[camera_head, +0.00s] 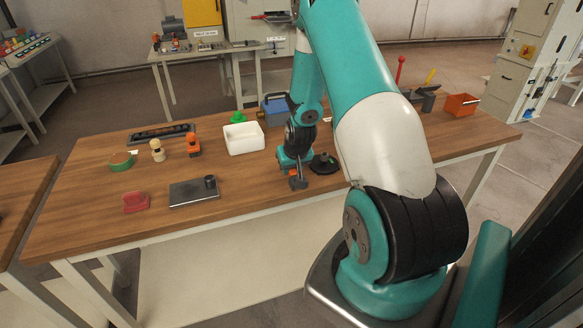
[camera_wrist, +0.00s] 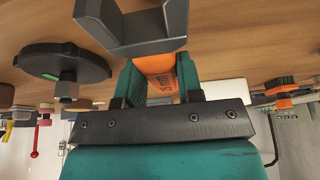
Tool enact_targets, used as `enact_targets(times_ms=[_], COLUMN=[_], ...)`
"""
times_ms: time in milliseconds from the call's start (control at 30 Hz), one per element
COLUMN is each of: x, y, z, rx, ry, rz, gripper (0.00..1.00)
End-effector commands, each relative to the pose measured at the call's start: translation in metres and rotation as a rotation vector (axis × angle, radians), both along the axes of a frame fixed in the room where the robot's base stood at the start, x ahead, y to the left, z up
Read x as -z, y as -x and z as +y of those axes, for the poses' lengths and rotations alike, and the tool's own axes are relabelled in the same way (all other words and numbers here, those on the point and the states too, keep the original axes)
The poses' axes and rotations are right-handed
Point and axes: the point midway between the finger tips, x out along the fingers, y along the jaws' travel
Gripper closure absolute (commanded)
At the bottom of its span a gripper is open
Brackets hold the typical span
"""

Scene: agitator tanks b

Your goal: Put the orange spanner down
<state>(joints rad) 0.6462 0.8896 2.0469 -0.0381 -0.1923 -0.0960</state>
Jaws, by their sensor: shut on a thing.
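The orange spanner (camera_wrist: 160,80) is between the teal fingers of my gripper (camera_wrist: 158,70) in the wrist view. Its grey open jaw (camera_wrist: 130,28) sticks out beyond the fingertips, over the wooden table top (camera_wrist: 225,35). In the head view my gripper (camera_head: 294,160) is low at the table (camera_head: 250,185), near its front edge, and the spanner's grey head (camera_head: 298,183) shows just in front of it. My gripper is shut on the spanner. I cannot tell whether the spanner touches the wood. My arm hides part of the table behind and to the right.
A black disc with a knob (camera_head: 323,164) stands close on the right of my gripper. A white bin (camera_head: 243,138) and a blue toolbox (camera_head: 276,109) are behind. A dark plate (camera_head: 190,192) lies to the left. Bare wood lies between the plate and my gripper.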

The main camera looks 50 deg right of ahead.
Motion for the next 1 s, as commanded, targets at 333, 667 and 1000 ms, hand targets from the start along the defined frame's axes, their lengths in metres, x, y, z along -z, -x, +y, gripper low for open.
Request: enact_targets(times_ms=[333,667,1000], x=[0.009,0.011,-0.002], y=[0.000,0.000,0.003], z=[0.000,0.000,0.002], rx=[0.000,0.000,0.000], ry=[0.001,0.001,0.002], rz=[-0.002,-0.001,-0.003], gripper=[1.00,0.41,0.41])
